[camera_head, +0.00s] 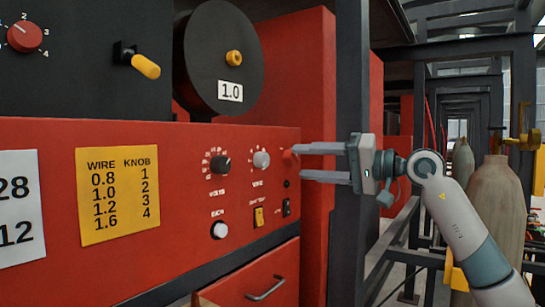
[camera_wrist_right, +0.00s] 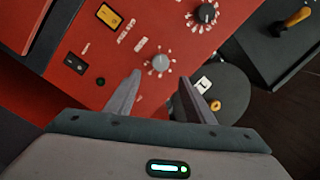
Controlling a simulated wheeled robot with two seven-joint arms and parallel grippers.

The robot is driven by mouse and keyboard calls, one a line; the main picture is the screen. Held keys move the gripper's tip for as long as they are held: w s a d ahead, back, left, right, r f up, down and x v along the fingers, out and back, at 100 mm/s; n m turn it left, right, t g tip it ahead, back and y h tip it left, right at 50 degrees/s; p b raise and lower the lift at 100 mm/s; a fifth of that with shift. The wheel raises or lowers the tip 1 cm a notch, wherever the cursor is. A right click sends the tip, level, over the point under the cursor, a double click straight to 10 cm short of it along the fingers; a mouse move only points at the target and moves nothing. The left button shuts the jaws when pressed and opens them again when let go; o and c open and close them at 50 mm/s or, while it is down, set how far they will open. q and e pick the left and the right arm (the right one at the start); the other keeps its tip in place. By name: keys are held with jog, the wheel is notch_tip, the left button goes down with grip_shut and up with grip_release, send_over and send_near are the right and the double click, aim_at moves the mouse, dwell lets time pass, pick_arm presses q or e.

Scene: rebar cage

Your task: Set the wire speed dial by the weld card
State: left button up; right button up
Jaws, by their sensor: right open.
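The light grey wire dial (camera_head: 261,160) is on the red welder panel, with its label below. In the right wrist view the dial (camera_wrist_right: 160,62) sits just beyond the fingertips, roughly between them; its pointer is too small to read. My right gripper (camera_head: 298,162) is open and empty, to the right of the dial, fingers pointing at the panel. The yellow weld card (camera_head: 118,195) pairs wire 0.8, 1.0, 1.2, 1.6 with knob 1, 2, 3, 4. The black wire spool (camera_head: 213,55) carries a tag (camera_head: 230,91) reading 1.0. My left gripper is not in view.
A dark knob (camera_head: 220,164) is left of the dial, a white knob (camera_head: 219,230) below, a yellow switch (camera_head: 258,216) beneath. A red numbered knob (camera_head: 25,36) and yellow-handled lever (camera_head: 145,66) are above. A dark post (camera_head: 350,70) stands near my gripper. Gas cylinders (camera_head: 495,195) stand right.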

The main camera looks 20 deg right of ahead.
aim_at(266, 160)
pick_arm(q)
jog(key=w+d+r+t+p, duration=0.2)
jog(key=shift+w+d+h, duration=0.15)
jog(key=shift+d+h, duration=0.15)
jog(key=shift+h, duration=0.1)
pick_arm(e)
jog(key=x, duration=0.9)
jog(key=shift+w+a, duration=0.25)
jog(key=c, duration=1.1)
jog(key=shift+o, duration=0.2)
